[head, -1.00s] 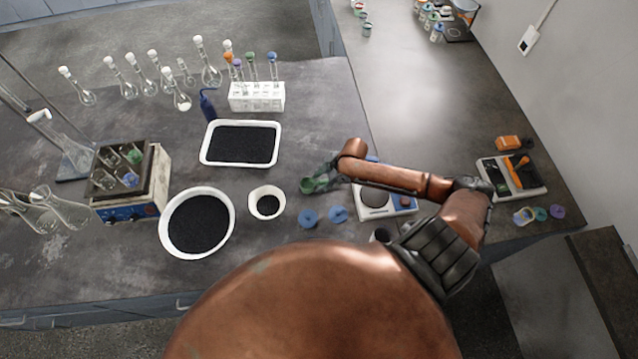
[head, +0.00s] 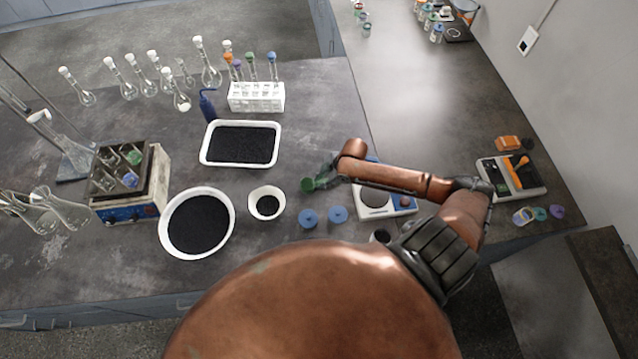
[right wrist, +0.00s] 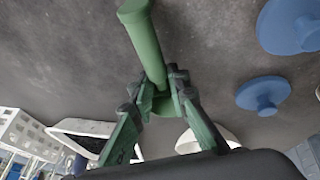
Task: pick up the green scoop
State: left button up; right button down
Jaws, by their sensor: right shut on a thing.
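The green scoop (head: 309,184) is on or just above the dark bench, left of the balance in the head view. My right gripper (head: 326,177) reaches it from the right, partly hidden under my wrist. In the right wrist view, the scoop's green handle (right wrist: 146,48) runs down between the fingertips of the right gripper (right wrist: 162,90), which are shut on it. Whether the scoop is clear of the bench cannot be told. My left gripper is not in view.
A small white bowl (head: 252,205), a large round white bowl (head: 163,226) and a white tray (head: 204,155) of dark grains stand to the left. Blue lids (head: 308,218) lie in front of the scoop. The balance (head: 403,205) stands close on the right, under my forearm.

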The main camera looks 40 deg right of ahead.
jog(key=shift+r, duration=0.15)
jog(key=shift+r, duration=0.25)
notch_tip(320, 180, up, 2)
jog(key=shift+w+r, duration=0.1)
jog(key=shift+r, duration=0.05)
jog(key=s+a+r, duration=0.2)
jog(key=s+r, duration=0.8)
jog(key=s, duration=0.4)
jog(key=shift+a, duration=0.1)
jog(key=c, duration=2.5)
grip_release()
grip_shut()
